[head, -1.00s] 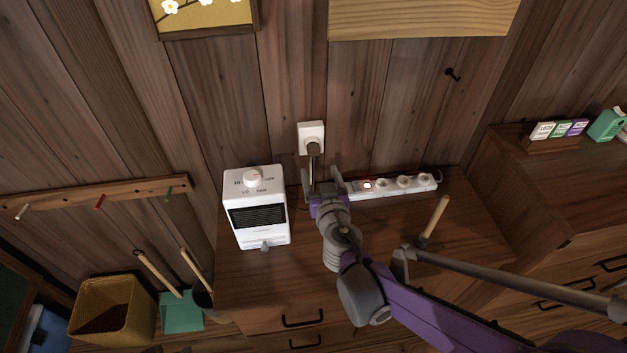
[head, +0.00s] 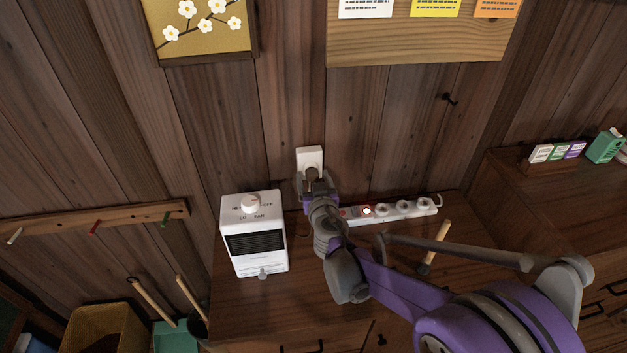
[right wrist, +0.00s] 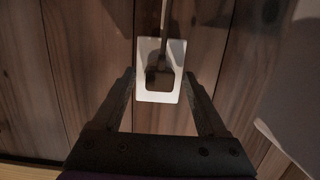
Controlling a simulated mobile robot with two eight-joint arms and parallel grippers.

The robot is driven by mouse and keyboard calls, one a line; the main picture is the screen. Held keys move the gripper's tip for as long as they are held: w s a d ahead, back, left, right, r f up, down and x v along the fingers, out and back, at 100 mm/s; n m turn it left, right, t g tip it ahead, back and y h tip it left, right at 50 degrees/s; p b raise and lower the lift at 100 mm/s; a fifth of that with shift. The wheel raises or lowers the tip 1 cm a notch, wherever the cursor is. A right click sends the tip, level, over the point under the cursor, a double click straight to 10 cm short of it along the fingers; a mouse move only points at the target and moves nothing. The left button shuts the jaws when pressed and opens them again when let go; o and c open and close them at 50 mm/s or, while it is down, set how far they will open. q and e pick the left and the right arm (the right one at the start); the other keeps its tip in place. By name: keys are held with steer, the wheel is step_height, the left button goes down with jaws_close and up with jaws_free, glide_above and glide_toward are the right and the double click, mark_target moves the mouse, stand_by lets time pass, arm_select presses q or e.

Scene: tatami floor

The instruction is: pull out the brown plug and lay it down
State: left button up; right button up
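The brown plug (head: 312,173) sits in a white wall outlet (head: 309,155) above the cabinet top. My right gripper (head: 313,183) is in front of it, with its fingers to either side. In the right wrist view the plug (right wrist: 158,79) shows against the white outlet plate (right wrist: 171,94), its cord running to the top of the picture. There my right gripper (right wrist: 160,73) is open, with a gap between each finger and the plug. The plug's lower part and cord are mostly hidden by my gripper in the head view. My left gripper is not in view.
A white heater (head: 254,235) stands on the cabinet left of my right arm. A white power strip (head: 400,208) with a lit red switch lies to the right. A wooden-handled tool (head: 436,241) is nearby. The cabinet front left of my arm is clear.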

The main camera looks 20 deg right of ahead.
jaws_close()
steer(key=shift+s, duration=0.25)
steer(key=shift+p+v, duration=0.3)
steer(key=shift+v, duration=0.45)
steer(key=shift+s+f, duration=0.1)
steer(key=shift+s, duration=0.05)
steer(key=shift+f+p+v, duration=0.2)
steer(key=shift+p+v, duration=0.05)
steer(key=shift+v, duration=0.7)
steer(key=shift+f+p+v, duration=0.15)
steer(key=shift+p+v, duration=0.1)
steer(key=shift+v, duration=0.7)
steer(key=shift+a, duration=0.1)
steer(key=shift+f, duration=0.1)
